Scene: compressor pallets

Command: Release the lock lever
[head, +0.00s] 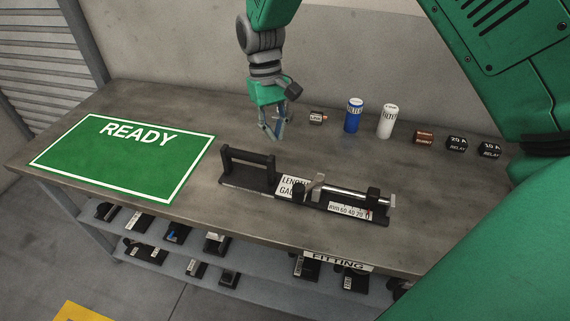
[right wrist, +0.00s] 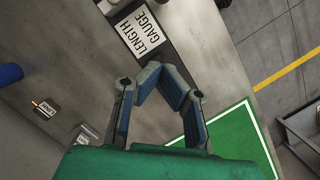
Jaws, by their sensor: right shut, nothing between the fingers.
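The length gauge (head: 290,190) lies on the workbench, with a black bar handle (head: 248,160) at its left end. In the right wrist view the gripper's fingers (right wrist: 157,70) meet below the gauge's white label (right wrist: 145,35); the lever is not clearly visible there. My left gripper is not in view.
A green READY mat (head: 120,160) covers the bench's left side. A blue can (head: 353,115), a white can (head: 388,121) and several small parts stand along the back right. A shelf (head: 180,255) below holds dark items. Bare bench surrounds the gauge.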

